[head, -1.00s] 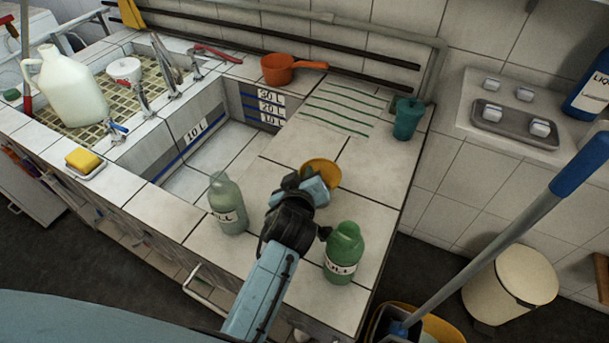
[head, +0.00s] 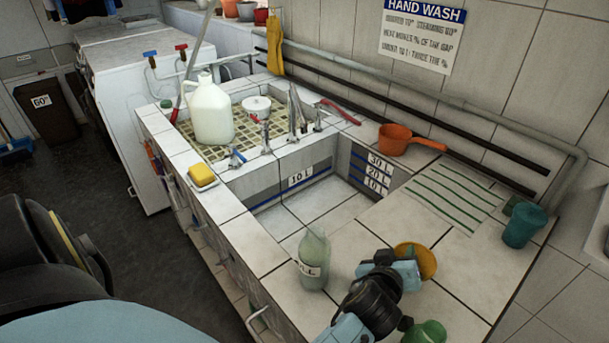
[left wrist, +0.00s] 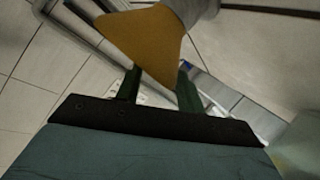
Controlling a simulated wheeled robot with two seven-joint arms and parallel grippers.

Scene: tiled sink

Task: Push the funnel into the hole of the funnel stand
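The yellow-orange funnel (head: 426,262) is over the tiled counter at the right front of the sink. My left gripper (head: 408,274), with pale blue sides, is at the funnel's left edge in the head view. In the left wrist view the funnel (left wrist: 148,38) narrows down between my two dark green fingers (left wrist: 162,88), which appear to pinch its narrow part. The contact is partly hidden. I cannot clearly make out a funnel stand or its hole. My right gripper is not in view.
A teal container (head: 523,226) stands at the right, an orange pan (head: 398,139) behind. The sink basin (head: 312,200) is empty.

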